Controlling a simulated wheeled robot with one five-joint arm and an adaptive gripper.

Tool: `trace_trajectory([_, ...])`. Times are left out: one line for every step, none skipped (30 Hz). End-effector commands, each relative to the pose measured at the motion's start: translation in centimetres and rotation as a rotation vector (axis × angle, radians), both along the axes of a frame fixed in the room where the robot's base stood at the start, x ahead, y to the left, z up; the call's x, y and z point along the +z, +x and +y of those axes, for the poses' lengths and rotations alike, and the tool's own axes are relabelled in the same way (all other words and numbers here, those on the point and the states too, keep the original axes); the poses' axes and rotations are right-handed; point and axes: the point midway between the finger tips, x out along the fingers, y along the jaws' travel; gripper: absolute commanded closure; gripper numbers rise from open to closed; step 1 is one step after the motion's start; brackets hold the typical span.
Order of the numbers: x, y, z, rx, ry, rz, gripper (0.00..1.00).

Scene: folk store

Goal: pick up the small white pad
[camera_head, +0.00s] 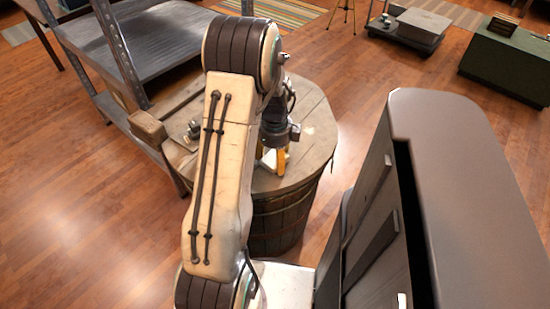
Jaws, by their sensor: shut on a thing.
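My gripper (271,158) is low over the round wooden top of a barrel (318,130), partly hidden behind my own arm. Its yellow fingertips show, and it is shut on a small whitish thing, which looks like the white pad (267,161). Most of the pad is hidden by the fingers and the arm. I cannot tell whether the pad touches the barrel top or is just above it.
A small metal object (194,129) is on the left of the barrel top, near a wooden block (148,127). A metal shelf (135,50) stands at upper left. A dark cabinet (450,160) fills the right. Wooden floor is open beyond, before a green box (508,62).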

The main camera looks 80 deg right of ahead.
Motion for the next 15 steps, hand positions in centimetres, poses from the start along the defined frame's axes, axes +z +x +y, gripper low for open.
trace_trajectory([0.3, 0.0, -0.1, 0.000, -0.002, 0.000, 0.52])
trace_trajectory([0.5, 0.0, -0.1, 0.000, -0.002, 0.000, 0.52])
trace_trajectory([0.8, 0.0, -0.1, 0.000, -0.002, 0.000, 0.52])
trace_trajectory([1.0, 0.0, -0.1, 0.000, -0.002, 0.000, 0.52])
trace_trajectory([1.4, 0.0, -0.1, 0.000, -0.004, 0.000, 0.52])
trace_trajectory([1.8, 0.0, -0.1, 0.000, -0.004, 0.000, 0.52])
trace_trajectory([2.2, 0.0, -0.1, 0.000, -0.004, 0.000, 0.52])
trace_trajectory([2.7, 0.0, -0.1, 0.000, -0.004, 0.000, 0.52])
trace_trajectory([3.4, 0.0, -0.1, 0.000, -0.006, 0.000, 0.52])
trace_trajectory([3.9, 0.0, -0.1, 0.000, -0.004, 0.000, 0.52])
trace_trajectory([4.4, 0.0, -0.1, 0.000, -0.005, 0.001, 0.52])
trace_trajectory([4.6, -0.9, -0.5, -0.004, -0.003, 0.001, 0.52])
trace_trajectory([4.9, -1.5, -0.8, -0.005, -0.004, 0.000, 0.52])
trace_trajectory([5.3, -2.0, -1.1, -0.006, -0.004, 0.000, 0.52])
trace_trajectory([5.7, -2.7, -1.4, -0.005, -0.004, 0.000, 0.52])
